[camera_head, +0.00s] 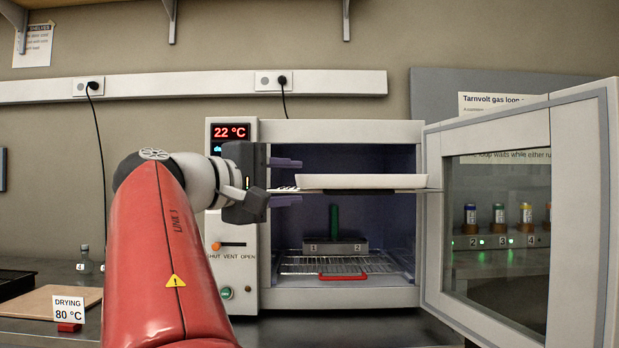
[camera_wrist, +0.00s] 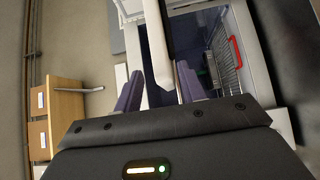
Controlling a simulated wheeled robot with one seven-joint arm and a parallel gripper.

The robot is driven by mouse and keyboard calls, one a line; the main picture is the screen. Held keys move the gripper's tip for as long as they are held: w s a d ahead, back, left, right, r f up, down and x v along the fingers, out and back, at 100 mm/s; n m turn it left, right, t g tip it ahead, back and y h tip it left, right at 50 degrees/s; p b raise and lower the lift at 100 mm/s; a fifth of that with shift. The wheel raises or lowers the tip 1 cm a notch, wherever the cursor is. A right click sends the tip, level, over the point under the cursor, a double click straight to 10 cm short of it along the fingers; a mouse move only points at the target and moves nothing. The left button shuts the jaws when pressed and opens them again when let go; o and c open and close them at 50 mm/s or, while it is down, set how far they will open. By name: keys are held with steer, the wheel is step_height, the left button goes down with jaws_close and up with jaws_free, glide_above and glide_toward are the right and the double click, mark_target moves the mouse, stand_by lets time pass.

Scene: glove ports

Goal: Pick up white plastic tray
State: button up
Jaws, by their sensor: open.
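The white plastic tray (camera_head: 360,182) is level in front of the open cabinet's upper half, on or just above a thin pale shelf (camera_head: 425,191). In the wrist view the tray (camera_wrist: 156,40) is a narrow pale strip seen edge-on. My gripper (camera_head: 300,182) is open at the tray's left end, one purple finger above its level and one below. In the wrist view the tray's near end reaches between the fingers of my gripper (camera_wrist: 160,74), with gaps showing. I cannot tell whether either finger touches it.
The cabinet door (camera_head: 585,210) stands open at the right. Below the tray, a wire rack (camera_head: 340,264) with a red handle (camera_head: 343,277) holds a numbered block (camera_head: 335,247) with a green-topped item. A control panel (camera_head: 232,240) borders the opening on the left.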

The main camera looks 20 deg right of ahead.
mark_target(316, 182)
steer(key=shift+x, duration=2.1)
